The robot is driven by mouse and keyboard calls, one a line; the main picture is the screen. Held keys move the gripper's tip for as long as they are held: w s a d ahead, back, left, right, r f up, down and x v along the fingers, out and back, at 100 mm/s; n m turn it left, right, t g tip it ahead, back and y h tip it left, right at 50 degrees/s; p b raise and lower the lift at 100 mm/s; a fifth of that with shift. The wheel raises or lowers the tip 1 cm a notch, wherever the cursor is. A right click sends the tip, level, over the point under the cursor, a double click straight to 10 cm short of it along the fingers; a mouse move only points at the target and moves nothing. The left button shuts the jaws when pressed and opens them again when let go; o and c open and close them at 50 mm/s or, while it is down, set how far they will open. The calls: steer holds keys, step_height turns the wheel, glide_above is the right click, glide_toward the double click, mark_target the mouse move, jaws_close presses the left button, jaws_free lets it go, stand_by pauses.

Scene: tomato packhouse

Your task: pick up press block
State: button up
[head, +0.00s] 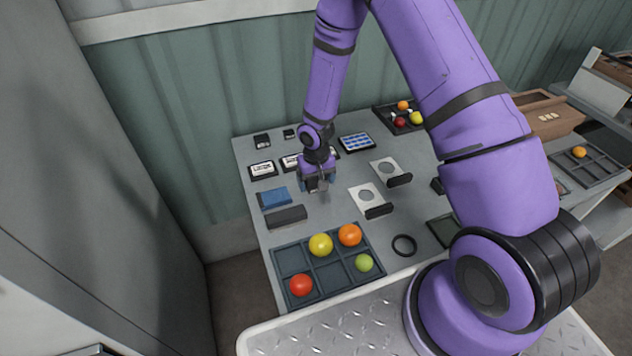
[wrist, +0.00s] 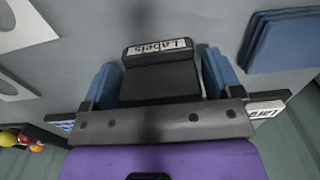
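My gripper (head: 318,186) is low over the table, its blue-padded fingers apart with a black block (wrist: 158,82) between them in the wrist view. The block nearly fills the gap, and I cannot tell whether the pads press on it. A white strip reading "Labels" (wrist: 158,46) shows at the block's far edge; I cannot tell if it is part of the block. The head view largely hides this block behind my gripper. A separate dark grey bar (head: 286,216) lies left of and nearer than my gripper. I cannot confirm which is the press block.
A blue stack (head: 275,198) lies left of my gripper. Label holders (head: 262,170) line the far side. Holed white cards (head: 366,195) with black bars lie to the right. A compartment tray (head: 330,276) with coloured balls and a black ring (head: 404,245) are in front.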

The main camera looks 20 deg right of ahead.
steer(key=c, duration=0.7)
steer(key=shift+r, duration=0.1)
step_height(320, 180, up, 10)
steer(key=shift+f, duration=0.1)
